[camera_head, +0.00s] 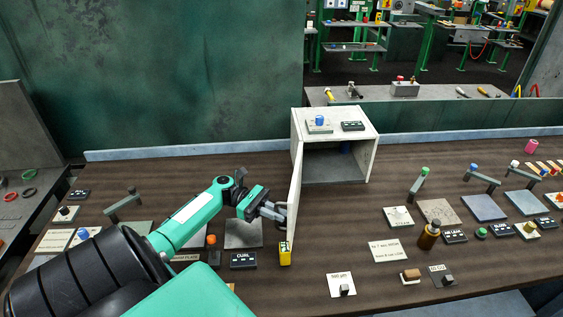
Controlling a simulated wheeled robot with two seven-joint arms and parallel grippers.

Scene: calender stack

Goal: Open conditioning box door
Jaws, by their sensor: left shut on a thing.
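The conditioning box (375,150) is a pale grey box at the back middle of the table. Its door (295,195) is hinged at the left and stands swung out toward me, so the dark inside shows. My right gripper does not show.
A yellow block (285,253) stands just in front of the door's edge. A blue-knobbed item (320,122) and a dark label (353,126) sit on the box top. A brown bottle (429,235), plates and cards fill the right. Bare table lies in front of the box.

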